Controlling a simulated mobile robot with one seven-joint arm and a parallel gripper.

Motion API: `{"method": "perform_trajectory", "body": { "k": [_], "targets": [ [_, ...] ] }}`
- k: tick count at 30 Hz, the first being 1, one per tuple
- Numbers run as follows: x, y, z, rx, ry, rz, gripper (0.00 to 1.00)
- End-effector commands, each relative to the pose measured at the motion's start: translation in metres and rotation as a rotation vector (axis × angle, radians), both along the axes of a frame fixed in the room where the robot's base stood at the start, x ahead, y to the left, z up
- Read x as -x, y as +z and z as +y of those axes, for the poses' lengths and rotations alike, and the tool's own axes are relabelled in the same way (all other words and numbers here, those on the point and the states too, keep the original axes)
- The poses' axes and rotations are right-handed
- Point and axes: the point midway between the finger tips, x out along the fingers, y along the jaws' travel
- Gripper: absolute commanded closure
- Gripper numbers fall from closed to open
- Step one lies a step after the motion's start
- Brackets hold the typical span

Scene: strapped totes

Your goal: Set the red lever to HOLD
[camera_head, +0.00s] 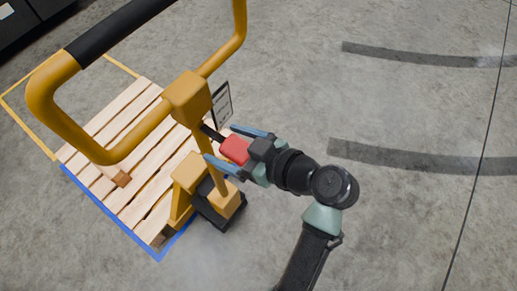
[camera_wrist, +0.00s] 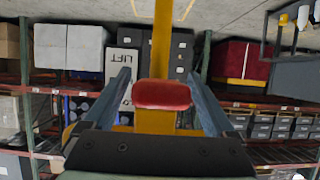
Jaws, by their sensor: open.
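The red lever (camera_head: 235,149) sticks out on a dark stem from the yellow mast of a pallet truck (camera_head: 188,98). My gripper (camera_head: 219,142) is open, with one blue-grey finger on each side of the red lever end. In the wrist view the red lever (camera_wrist: 162,95) lies between the open fingers of my gripper (camera_wrist: 158,73), with narrow gaps at its sides. A label plate (camera_head: 221,104) stands beside the mast; in the wrist view the label plate (camera_wrist: 122,66) reads "LIFT". I cannot read a HOLD mark or tell the lever's setting.
The yellow loop handle with a black grip (camera_head: 122,27) rises above the mast. A wooden pallet (camera_head: 125,140) lies behind the truck, with blue and yellow floor lines around it. Shelves with boxes (camera_wrist: 72,46) show in the wrist view. The concrete floor at right is clear.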

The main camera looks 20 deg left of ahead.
Motion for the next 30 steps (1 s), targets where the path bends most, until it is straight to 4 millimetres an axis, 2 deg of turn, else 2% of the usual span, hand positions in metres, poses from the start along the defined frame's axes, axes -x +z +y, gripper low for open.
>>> {"method": "perform_trajectory", "body": {
  "k": [5,12,18,24,30],
  "targets": [
    [0.005,0.009,-0.019,0.001,-0.005,-0.002,0.1],
    [0.022,0.031,-0.065,0.001,-0.006,-0.004,0.1],
    [0.033,0.046,-0.096,0.001,-0.004,-0.003,0.1],
    [0.039,0.053,-0.109,0.001,-0.001,-0.002,0.1],
    [0.04,0.053,-0.11,0.0,0.0,0.0,0.1]
  ]
}}
